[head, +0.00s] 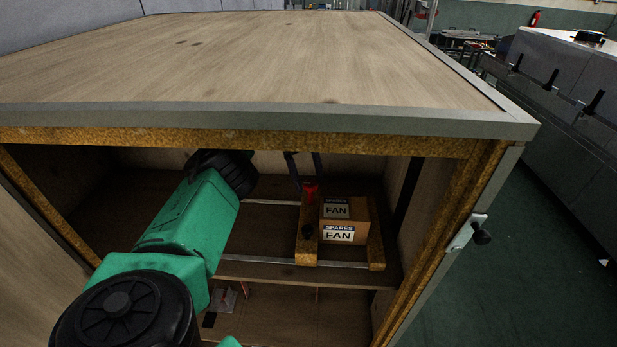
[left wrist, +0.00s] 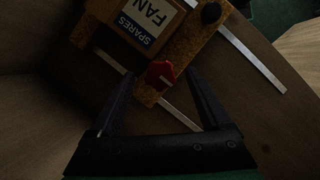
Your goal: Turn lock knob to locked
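My left gripper (head: 303,165) reaches into the cabinet from the left. Its fingers (left wrist: 161,75) are open, one on each side of the knob, with nothing held. I cannot tell how far the tips are from the knob. No lock marking is readable. My right gripper is out of view.
A brown carton (head: 345,222) labelled "SPARES FAN" sits beside the bar. A small black knob (head: 307,232) is lower on the same bar. The cabinet's wooden top (head: 260,65) hangs above my left arm. A latch (head: 468,232) is on the right outer edge.

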